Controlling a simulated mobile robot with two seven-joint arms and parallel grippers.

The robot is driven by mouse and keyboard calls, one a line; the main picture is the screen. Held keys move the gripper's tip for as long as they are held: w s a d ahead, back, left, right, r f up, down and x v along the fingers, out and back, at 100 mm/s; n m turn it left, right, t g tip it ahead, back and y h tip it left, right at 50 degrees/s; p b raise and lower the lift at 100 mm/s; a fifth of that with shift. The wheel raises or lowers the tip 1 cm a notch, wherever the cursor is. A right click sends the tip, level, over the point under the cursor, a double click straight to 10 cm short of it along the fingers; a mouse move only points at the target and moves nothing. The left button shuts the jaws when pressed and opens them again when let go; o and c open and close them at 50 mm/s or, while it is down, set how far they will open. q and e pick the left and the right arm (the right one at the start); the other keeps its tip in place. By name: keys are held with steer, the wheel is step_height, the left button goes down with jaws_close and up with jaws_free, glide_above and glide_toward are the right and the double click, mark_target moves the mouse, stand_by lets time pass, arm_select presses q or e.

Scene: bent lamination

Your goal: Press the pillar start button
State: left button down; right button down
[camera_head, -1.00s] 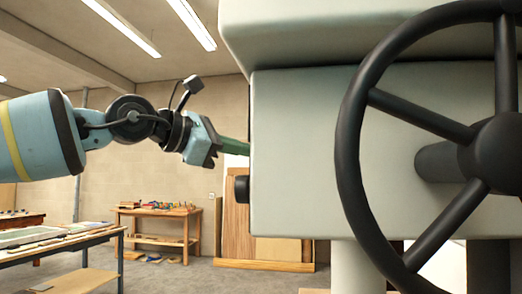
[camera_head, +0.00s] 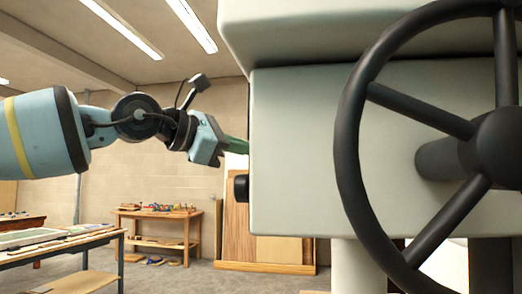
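My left gripper (camera_head: 217,147) is at the left side of the large pale grey machine (camera_head: 310,150), level with the upper part of its lower housing. A green piece (camera_head: 236,145) shows between the gripper and the machine's edge; I cannot tell whether it is held, part of the gripper or behind it. The gripper's fingers are seen side-on and small, so I cannot tell whether they are open. A black round knob (camera_head: 241,188) sticks out of the machine's left side below the gripper. No pillar start button can be clearly made out. My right gripper is not in view.
A large black handwheel (camera_head: 352,150) stands close in front of the machine at right. A wooden workbench (camera_head: 158,213) with small items is at the back, and a long table (camera_head: 60,243) at lower left. Wooden boards (camera_head: 240,225) lean on the back wall.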

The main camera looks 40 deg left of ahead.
arm_select(q)
steer(key=shift+w+d, duration=0.15)
steer(key=shift+d, duration=0.2)
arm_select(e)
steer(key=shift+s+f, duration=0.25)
arm_select(q)
steer(key=shift+a, duration=0.15)
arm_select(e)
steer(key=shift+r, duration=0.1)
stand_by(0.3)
arm_select(q)
steer(key=shift+s+a, duration=0.45)
steer(key=shift+a, duration=0.2)
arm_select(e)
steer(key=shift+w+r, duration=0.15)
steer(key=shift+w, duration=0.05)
